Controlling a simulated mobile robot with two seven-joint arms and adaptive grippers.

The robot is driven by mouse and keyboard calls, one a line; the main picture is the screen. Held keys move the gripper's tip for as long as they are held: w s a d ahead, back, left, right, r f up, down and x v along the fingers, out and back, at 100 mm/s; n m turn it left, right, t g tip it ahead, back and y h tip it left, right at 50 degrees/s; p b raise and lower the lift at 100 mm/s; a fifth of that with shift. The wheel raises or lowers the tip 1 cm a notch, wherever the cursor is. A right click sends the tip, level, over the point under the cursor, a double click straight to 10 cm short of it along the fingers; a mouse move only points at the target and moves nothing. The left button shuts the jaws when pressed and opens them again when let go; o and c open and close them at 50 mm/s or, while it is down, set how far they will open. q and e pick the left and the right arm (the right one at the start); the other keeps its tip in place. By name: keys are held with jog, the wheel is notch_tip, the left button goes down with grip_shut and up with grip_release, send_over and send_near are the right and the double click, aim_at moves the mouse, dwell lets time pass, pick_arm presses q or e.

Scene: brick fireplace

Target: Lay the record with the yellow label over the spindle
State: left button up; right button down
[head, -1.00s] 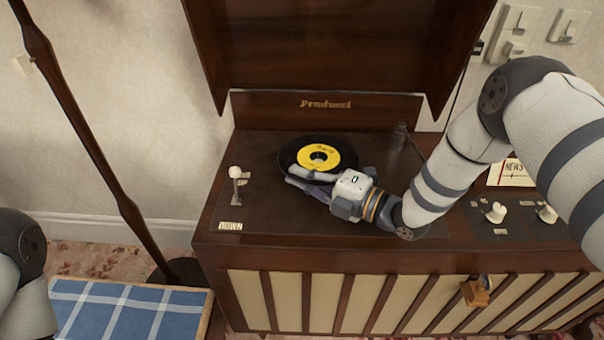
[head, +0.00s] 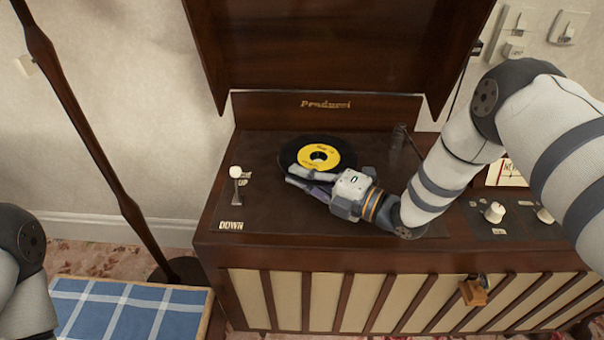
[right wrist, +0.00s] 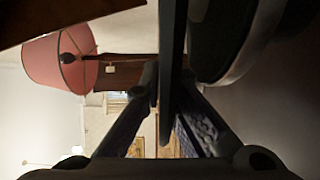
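The black record with the yellow label (head: 320,157) lies nearly flat over the turntable area of the cabinet's top deck. My right gripper (head: 293,176) reaches in from the right, with its fingers at the record's near edge. In the right wrist view the record (right wrist: 172,45) shows edge-on as a thin dark strip between the two fingers, which are shut on it. A dark round platter (right wrist: 222,40) lies close beside the strip, with a gap between them. The spindle cannot be made out; the record covers that spot. My left gripper is out of view.
The raised lid (head: 330,50) stands behind the deck. A white-knobbed lever (head: 236,173) stands at the deck's left, and a tonearm (head: 399,137) at its back right. Control knobs (head: 494,212) are at right. A blue checked surface (head: 120,310) is at lower left.

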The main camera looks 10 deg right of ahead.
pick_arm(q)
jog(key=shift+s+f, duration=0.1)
pick_arm(e)
jog(key=shift+f, duration=0.25)
jog(key=c, duration=1.7)
grip_release()
jog(key=shift+s, duration=0.1)
jog(key=shift+f, duration=0.1)
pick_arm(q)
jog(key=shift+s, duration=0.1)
pick_arm(e)
jog(key=shift+s+d+f, duration=0.1)
jog(key=shift+s+f, duration=0.05)
jog(key=shift+f, duration=0.1)
send_over(347, 224)
jog(key=shift+r, duration=0.35)
jog(key=shift+s+d+r, duration=0.2)
jog(key=shift+s+d, duration=0.15)
jog(key=shift+s, duration=0.05)
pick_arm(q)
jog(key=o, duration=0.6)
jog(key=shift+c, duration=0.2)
